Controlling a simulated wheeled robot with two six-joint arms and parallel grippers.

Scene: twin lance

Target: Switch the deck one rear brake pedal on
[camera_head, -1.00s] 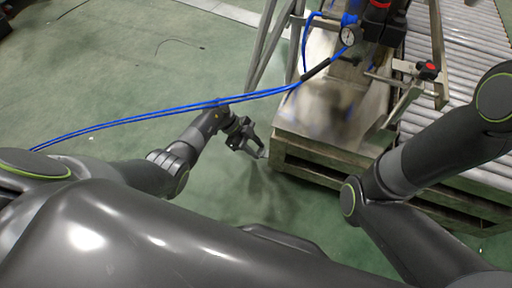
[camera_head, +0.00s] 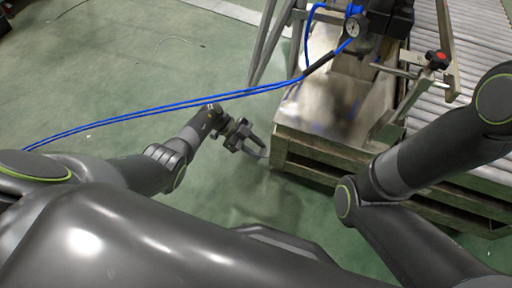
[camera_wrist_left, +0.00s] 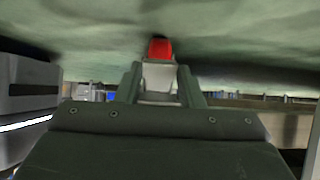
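The left gripper (camera_head: 262,147) is low over the green floor, close to the left front edge of the metal-topped platform. Its fingers look apart. In the left wrist view, the two fingers (camera_wrist_left: 160,82) stand on either side of a pale piece with a red end (camera_wrist_left: 160,48). This may be the brake pedal; I cannot tell whether the fingers touch it. I cannot pick out a pedal clearly in the head view. My right arm reaches in at the right, and its gripper is out of view.
The platform (camera_head: 318,98) stands on a wooden pallet (camera_head: 310,165). A red-and-black knob (camera_head: 437,60) and a roller conveyor (camera_head: 480,110) are at the right. The floor at the left is mostly open.

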